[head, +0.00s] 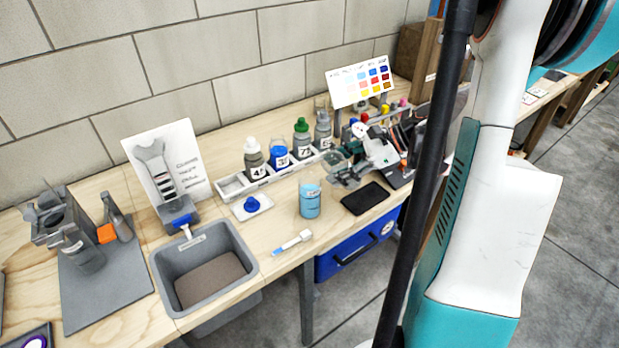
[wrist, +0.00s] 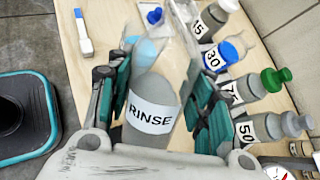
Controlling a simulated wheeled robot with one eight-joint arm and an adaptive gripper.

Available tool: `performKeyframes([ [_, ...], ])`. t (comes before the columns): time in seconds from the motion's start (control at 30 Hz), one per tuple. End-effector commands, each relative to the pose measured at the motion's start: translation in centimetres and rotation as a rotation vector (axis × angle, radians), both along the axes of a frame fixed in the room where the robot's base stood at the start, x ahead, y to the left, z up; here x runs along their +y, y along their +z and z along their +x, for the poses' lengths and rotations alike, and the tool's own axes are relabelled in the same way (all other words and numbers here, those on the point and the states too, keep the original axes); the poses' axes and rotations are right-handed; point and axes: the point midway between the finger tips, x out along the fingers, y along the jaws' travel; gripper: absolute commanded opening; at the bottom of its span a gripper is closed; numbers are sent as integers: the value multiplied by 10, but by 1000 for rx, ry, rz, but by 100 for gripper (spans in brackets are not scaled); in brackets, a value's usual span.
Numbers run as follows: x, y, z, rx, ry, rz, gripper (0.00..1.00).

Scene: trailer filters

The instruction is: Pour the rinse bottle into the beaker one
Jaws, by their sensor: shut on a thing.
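My gripper (head: 346,170) is shut on a grey bottle labelled RINSE (wrist: 153,108), its fingers on both sides of it in the wrist view. In the head view the gripper hides most of the bottle. A clear beaker with light blue contents (head: 310,203) stands on the bench, to the left of my gripper in the head view. In the wrist view the beaker (wrist: 146,49) shows just beyond the bottle, partly covered by it. I cannot read a number on the beaker, nor tell whether liquid is leaving the bottle.
Several capped bottles stand in a white rack (head: 232,187) along the back. A blue knob on a white plate (head: 262,211), a brush (head: 291,243) and a grey basin (head: 240,240) are left of the beaker. A black pad (head: 365,198) lies near the front edge.

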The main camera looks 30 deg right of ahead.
Motion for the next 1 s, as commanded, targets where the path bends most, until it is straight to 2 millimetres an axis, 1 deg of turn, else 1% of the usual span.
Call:
performKeyframes([
  [0.03, 2, 11, 0, 5, 0, -23, 12],
  [0.33, 0, 16, 0, 39, 1, -169, 12],
  [0.5, -4, 10, -1, 55, 0, -241, 12],
  [1.0, -5, 8, -1, 62, 0, -270, 12],
])
